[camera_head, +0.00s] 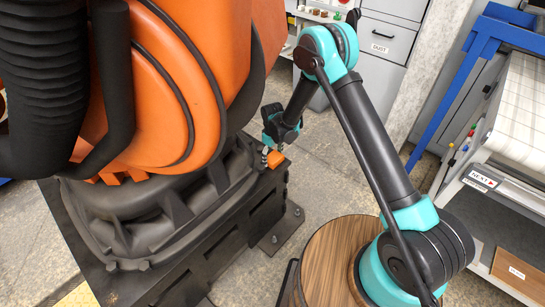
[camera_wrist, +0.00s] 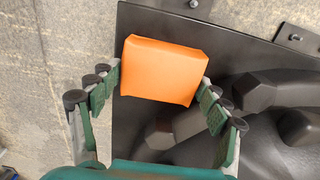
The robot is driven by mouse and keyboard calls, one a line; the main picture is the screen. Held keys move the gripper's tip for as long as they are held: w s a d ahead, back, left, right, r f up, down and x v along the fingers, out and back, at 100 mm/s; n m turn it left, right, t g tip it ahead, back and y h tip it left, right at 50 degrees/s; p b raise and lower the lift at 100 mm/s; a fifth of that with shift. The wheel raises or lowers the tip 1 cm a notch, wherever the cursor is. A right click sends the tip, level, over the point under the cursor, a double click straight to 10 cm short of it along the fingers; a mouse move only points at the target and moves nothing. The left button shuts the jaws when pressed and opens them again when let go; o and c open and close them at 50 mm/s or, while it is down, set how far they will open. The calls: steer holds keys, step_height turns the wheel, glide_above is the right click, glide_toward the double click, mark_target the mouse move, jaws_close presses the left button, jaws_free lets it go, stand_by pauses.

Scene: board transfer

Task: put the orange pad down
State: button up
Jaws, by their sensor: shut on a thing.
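The orange pad (camera_wrist: 163,68) is a flat-faced block held between the two fingers of my gripper (camera_wrist: 160,88) in the wrist view. One finger presses on its left side and the other on its right side.
A large orange machine (camera_head: 185,90) stands on a black base (camera_head: 240,215) at the left, close beside my gripper. Ribs of its dark foot (camera_wrist: 275,115) show in the wrist view. Bare concrete floor (camera_head: 310,170) lies right of the base.

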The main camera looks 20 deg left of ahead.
mark_target(273, 156)
steer(key=shift+f, duration=0.1)
steer(key=o, duration=1.3)
steer(key=shift+o, duration=0.2)
step_height(273, 156, up, 12)
